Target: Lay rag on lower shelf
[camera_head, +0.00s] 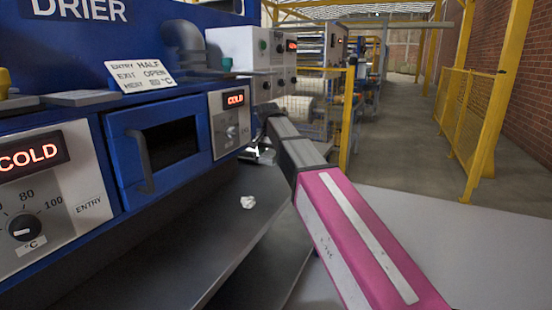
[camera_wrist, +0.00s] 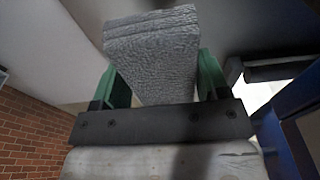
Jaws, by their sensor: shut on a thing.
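The rag (camera_wrist: 155,55) is a grey, folded, textured block in the wrist view. My gripper (camera_wrist: 163,78) has its green fingers on both sides of the rag and is shut on it. In the head view my arm reaches forward past the drier's right end, and the gripper and rag are not clearly visible there. A dark grey shelf (camera_head: 190,245) runs below the drier front. Another dark surface (camera_head: 268,255) shows lower down, beyond its right edge; I cannot tell which one is the lower shelf.
The blue drier (camera_head: 80,130) has a half-open-looking dark window and dials reading COLD. A light grey surface (camera_head: 455,235) lies to the right of my arm. Yellow railings (camera_head: 468,115) line an open aisle.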

